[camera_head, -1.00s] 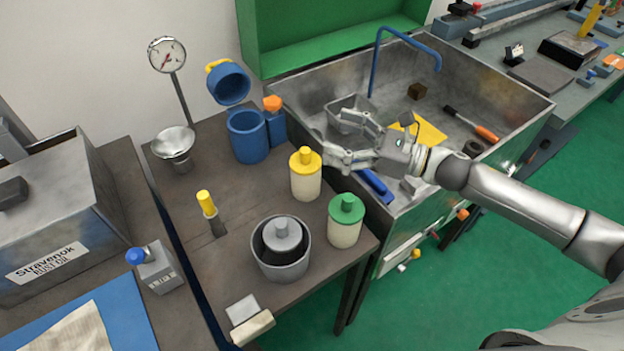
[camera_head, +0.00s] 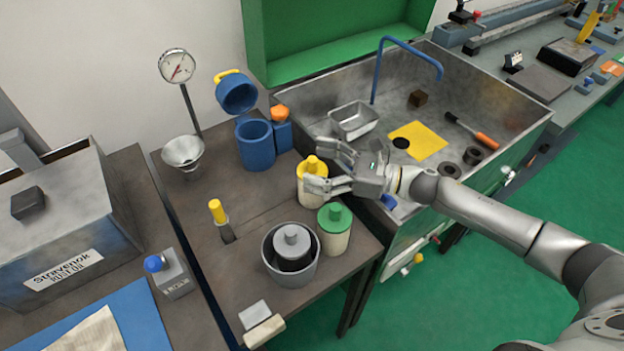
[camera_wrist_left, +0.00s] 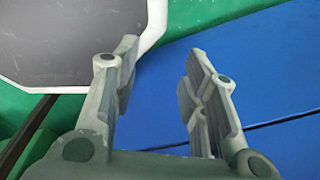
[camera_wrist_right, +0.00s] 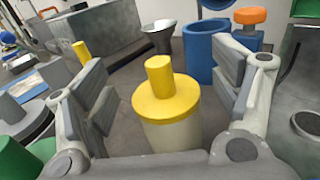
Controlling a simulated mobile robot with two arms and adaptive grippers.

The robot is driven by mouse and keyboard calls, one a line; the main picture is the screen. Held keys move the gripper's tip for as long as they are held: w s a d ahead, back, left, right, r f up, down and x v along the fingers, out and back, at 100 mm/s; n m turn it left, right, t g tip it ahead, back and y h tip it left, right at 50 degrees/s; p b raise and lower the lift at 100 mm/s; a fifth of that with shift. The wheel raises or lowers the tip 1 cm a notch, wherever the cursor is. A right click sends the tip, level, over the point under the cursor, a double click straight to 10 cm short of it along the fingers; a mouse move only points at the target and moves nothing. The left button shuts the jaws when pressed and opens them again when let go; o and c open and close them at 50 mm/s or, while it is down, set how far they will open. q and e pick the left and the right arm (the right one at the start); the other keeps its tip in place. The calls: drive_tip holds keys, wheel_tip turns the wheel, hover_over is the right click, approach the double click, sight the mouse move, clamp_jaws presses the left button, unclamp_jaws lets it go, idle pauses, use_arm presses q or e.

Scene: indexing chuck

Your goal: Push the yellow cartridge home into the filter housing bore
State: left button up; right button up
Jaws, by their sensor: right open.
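The yellow cartridge (camera_head: 311,191), a cream cylinder with a yellow knobbed cap, stands upright on the bench. In the right wrist view its yellow cap (camera_wrist_right: 166,100) sits between the spread fingers, with gaps on both sides. My right gripper (camera_head: 325,168) is open around the cartridge's right side and hides part of it. A blue open-topped cylinder (camera_head: 256,150), apparently the filter housing, stands behind the cartridge; its bore looks empty. My left gripper (camera_wrist_left: 160,65) is open and empty.
A green-capped cartridge (camera_head: 335,232) and a grey pot (camera_head: 287,273) holding a grey-knobbed part stand in front. A yellow-handled tool (camera_head: 219,215), funnel (camera_head: 184,152) and gauge (camera_head: 177,66) are left. A metal sink (camera_head: 470,95) with a blue tap borders the right.

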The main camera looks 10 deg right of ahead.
drive_tip(key=shift+r, duration=0.1)
drive_tip(key=c, duration=1.6)
drive_tip(key=shift+r, duration=0.1)
drive_tip(key=shift+d+r+b, duration=0.1)
drive_tip(key=shift+r+b, duration=0.3)
drive_tip(key=shift+r, duration=0.15)
drive_tip(key=shift+s+d+r+b, duration=0.1)
drive_tip(key=shift+s+r+b, duration=0.85)
drive_tip(key=shift+s+r, duration=1.2)
drive_tip(key=shift+s+d+r+b, duration=0.15)
drive_tip(key=shift+s+r+b, duration=0.85)
drive_tip(key=shift+s+r, duration=1.1)
drive_tip(key=shift+s+d+r+b, duration=0.1)
drive_tip(key=shift+s+r+b, duration=1.15)
drive_tip(key=shift+s, duration=1.5)
drive_tip(key=shift+r+p, duration=0.3)
drive_tip(key=shift+r, duration=0.05)
